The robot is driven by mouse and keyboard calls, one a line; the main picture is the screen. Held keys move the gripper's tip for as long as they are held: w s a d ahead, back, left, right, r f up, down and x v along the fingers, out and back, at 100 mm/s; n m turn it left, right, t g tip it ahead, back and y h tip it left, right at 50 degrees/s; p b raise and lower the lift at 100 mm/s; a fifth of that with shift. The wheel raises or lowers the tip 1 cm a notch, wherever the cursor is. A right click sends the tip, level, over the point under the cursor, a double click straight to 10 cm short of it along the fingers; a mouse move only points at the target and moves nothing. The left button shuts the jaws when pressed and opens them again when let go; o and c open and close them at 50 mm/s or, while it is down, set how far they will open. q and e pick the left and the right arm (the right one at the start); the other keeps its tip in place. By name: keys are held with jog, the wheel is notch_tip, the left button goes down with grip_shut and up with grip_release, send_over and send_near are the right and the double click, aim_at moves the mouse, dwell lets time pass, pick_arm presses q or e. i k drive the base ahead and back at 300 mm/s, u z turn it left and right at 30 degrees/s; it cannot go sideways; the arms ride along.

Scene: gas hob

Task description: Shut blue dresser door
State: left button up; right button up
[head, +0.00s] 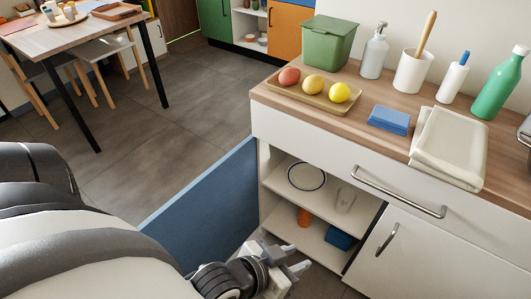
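The blue dresser door (205,205) stands wide open, swung out to the left from the white cabinet (380,255). The open compartment behind it shows its shelves (277,177). My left gripper (299,257) is low in front of the compartment, on the right side of the door, with its fingers pointing right. Its fingers are apart and nothing shows between them. My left arm hides the lower near part of the door, so I cannot tell whether it touches the door. My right gripper is not in view.
The shelves hold a white plate (306,176), a glass (346,199), an orange cup (304,217) and a blue box (339,237). A fruit tray (281,91), sponge (389,120) and towel (447,148) lie on the countertop. Floor (185,135) left of the door is clear.

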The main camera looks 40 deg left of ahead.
aim_at(207, 221)
jog(key=z, duration=1.85)
jog(key=k, duration=2.6)
jog(key=u, duration=3.05)
jog(key=i, duration=0.8)
jog(key=z, duration=2.85)
